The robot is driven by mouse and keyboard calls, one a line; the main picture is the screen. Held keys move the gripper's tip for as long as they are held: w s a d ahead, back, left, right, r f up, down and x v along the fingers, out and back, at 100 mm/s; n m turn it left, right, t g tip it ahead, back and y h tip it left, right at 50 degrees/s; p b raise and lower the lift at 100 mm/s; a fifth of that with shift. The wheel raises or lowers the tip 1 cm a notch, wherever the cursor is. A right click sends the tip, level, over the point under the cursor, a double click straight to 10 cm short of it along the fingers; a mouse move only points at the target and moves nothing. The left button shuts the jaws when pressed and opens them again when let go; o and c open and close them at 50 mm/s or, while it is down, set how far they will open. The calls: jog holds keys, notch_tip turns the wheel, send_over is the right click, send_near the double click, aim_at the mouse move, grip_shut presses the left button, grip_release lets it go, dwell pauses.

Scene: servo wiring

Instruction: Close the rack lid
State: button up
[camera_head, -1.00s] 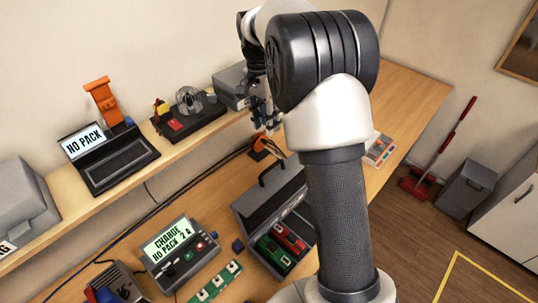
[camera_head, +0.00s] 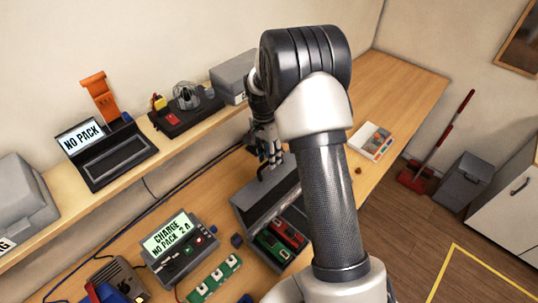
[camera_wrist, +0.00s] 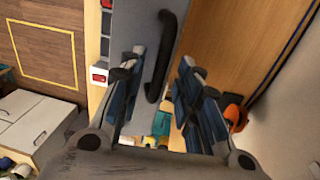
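The grey rack (camera_head: 239,222) stands on the workbench with red (camera_head: 288,233) and green (camera_head: 272,246) packs inside. Its lid (camera_head: 262,207) is raised at the back of the rack, so the packs show. My arm hides the rack's right part. A black handle (camera_wrist: 163,58) is on the lid panel (camera_wrist: 138,28), seen close up in the wrist view. My gripper (camera_head: 268,153) points down at the lid's upper edge in the head view. In the wrist view its fingers (camera_wrist: 158,75) are apart, with the handle showing between them. I cannot tell whether they touch it.
A charger (camera_head: 178,250) with a "CHARGE NO PACK 2 A" screen and a green board (camera_head: 215,278) are left of the rack. The raised shelf (camera_head: 180,146) behind holds a tester (camera_head: 108,155) and a grey box (camera_head: 234,77). A booklet (camera_head: 370,140) lies to the right.

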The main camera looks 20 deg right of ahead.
jog(key=shift+c, duration=0.6)
grip_shut()
